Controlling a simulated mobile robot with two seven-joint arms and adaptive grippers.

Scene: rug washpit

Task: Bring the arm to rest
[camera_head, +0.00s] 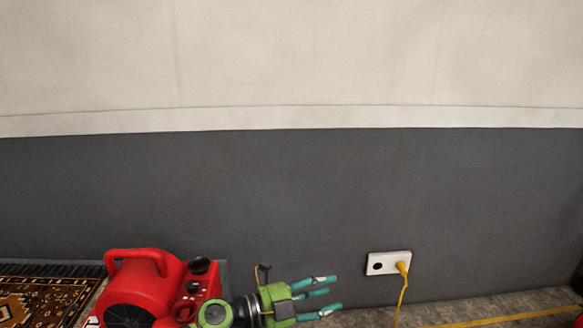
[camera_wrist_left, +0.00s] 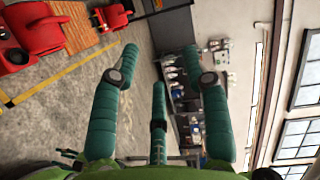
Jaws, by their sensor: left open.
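My left gripper (camera_head: 325,294) is at the bottom of the head view, green with teal fingers pointing right. Its fingers are spread apart and nothing is between them. In the left wrist view the fingers of this gripper (camera_wrist_left: 160,60) stand apart and empty, with open room beyond them. The arm behind it is mostly cut off by the lower edge of the head view. My right gripper does not show.
A red blower (camera_head: 145,289) is just left of my left gripper, near a patterned rug (camera_head: 40,298). A wall socket (camera_head: 388,263) holds a yellow plug and cord (camera_head: 401,290). The wrist view shows red machines (camera_wrist_left: 35,33), a stocked shelf (camera_wrist_left: 185,95) and bare floor (camera_wrist_left: 60,110).

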